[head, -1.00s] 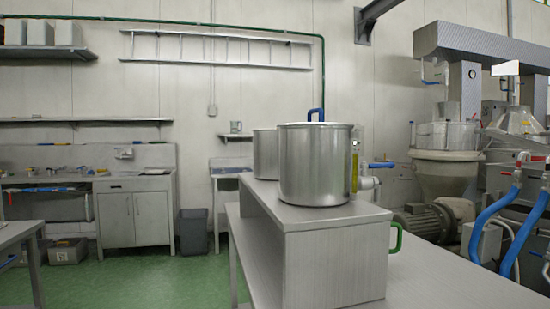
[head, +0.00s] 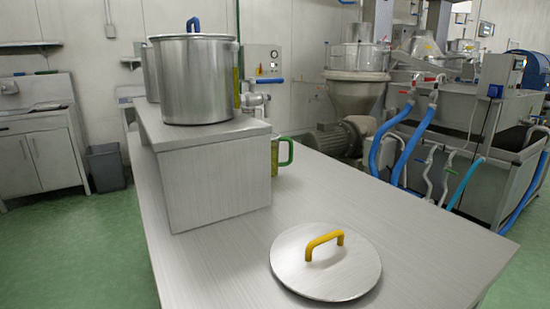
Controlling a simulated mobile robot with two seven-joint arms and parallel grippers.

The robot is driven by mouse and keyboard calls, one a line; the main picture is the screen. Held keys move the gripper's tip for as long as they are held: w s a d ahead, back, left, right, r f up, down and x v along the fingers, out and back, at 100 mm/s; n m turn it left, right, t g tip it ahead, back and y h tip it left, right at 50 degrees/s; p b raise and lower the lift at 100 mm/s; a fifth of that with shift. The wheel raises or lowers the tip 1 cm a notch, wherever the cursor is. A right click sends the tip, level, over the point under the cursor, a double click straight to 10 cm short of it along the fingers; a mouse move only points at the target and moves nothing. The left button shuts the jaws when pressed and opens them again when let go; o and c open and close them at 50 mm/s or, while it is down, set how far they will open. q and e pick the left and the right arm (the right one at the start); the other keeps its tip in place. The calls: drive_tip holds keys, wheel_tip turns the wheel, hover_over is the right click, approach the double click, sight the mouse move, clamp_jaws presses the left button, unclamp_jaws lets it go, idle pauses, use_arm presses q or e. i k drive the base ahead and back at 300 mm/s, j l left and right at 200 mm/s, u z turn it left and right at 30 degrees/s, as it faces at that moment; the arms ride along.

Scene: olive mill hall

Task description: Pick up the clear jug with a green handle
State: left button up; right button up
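The clear jug (head: 275,160) stands on the steel table behind the right side of a raised steel shelf. Its green handle (head: 288,153) sticks out to the right of the shelf, and most of the jug's body is hidden. A strip of yellow-green content shows through its wall. Neither of my grippers is in the head view.
A large steel pot (head: 195,80) with a blue-handled lid stands on the raised shelf (head: 215,185), with another pot behind it. A round lid with a yellow handle (head: 325,262) lies on the steel table (head: 420,225) in front. The tabletop right of the jug is clear.

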sight(276, 139)
drive_tip(key=i+l+u, duration=0.65)
drive_tip(key=l+u, duration=0.25)
drive_tip(key=i+l+u, duration=0.2)
drive_tip(key=l+u, duration=0.25)
drive_tip(key=l, duration=0.2)
drive_tip(key=i+l+u, duration=0.1)
drive_tip(key=l+u, duration=0.3)
drive_tip(key=l, duration=0.25)
drive_tip(key=l+u, duration=0.45)
drive_tip(key=l, duration=0.25)
drive_tip(key=k+l+u, duration=0.1)
drive_tip(key=l+u, duration=0.35)
drive_tip(key=l, duration=0.2)
